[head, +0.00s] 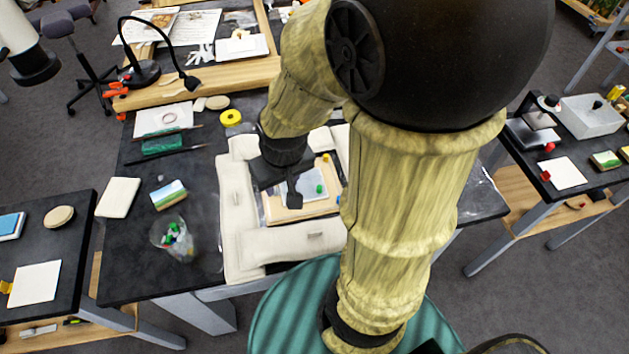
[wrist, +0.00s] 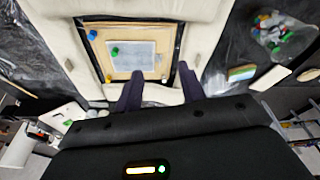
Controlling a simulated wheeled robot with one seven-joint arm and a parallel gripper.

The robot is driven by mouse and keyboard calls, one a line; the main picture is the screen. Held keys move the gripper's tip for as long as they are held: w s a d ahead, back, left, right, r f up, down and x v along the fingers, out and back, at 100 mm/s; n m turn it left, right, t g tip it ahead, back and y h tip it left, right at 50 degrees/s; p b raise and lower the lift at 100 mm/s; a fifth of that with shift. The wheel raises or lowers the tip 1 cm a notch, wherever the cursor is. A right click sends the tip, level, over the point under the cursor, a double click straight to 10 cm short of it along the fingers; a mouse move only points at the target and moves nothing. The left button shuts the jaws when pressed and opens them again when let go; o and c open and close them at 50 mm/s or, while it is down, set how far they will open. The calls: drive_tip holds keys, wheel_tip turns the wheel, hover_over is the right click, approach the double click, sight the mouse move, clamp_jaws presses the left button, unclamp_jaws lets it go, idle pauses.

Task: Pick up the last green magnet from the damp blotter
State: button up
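A single green magnet (head: 319,188) sits on the pale grey blotter (head: 313,177), which lies on a light wooden board with a dark surround. In the wrist view the green magnet (wrist: 114,51) is near the left edge of the blotter (wrist: 135,58). My gripper (head: 293,198) is above the board, left of the magnet in the head view. In the wrist view its two dark fingers (wrist: 161,76) stand apart with nothing between them, off to the lower right of the magnet. The gripper is open, and its height above the blotter is hard to judge.
Blue magnets (wrist: 92,34) and a yellow one (head: 326,157) sit around the blotter. Padded cream bolsters (head: 238,205) surround the board. A clear container (head: 173,240) with green and other coloured pieces stands left on the black table. A black lamp (head: 143,72) stands farther back.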

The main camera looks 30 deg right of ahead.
drive_tip(key=w+a+f+n+g+h, duration=0.1)
drive_tip(key=w+a+f+n+h, duration=0.1)
drive_tip(key=f+n+h, duration=0.3)
drive_tip(key=w+a+f+n+g+h+b, duration=0.1)
drive_tip(key=w+a+f+n+h, duration=0.2)
drive_tip(key=n+h, duration=0.5)
wheel_tip(320, 180, down, 2)
drive_tip(key=a+n, duration=0.1)
drive_tip(key=n, duration=0.3)
drive_tip(key=shift+w+f+n+g+h, duration=0.15)
drive_tip(key=shift+w+n+g+h, duration=0.15)
drive_tip(key=shift+n+g, duration=0.1)
drive_tip(key=p, duration=0.1)
approach(319, 189)
drive_tip(key=x, duration=0.3)
drive_tip(key=shift+w+f, duration=0.2)
drive_tip(key=shift+w, duration=0.1)
drive_tip(key=shift+d+f, duration=0.1)
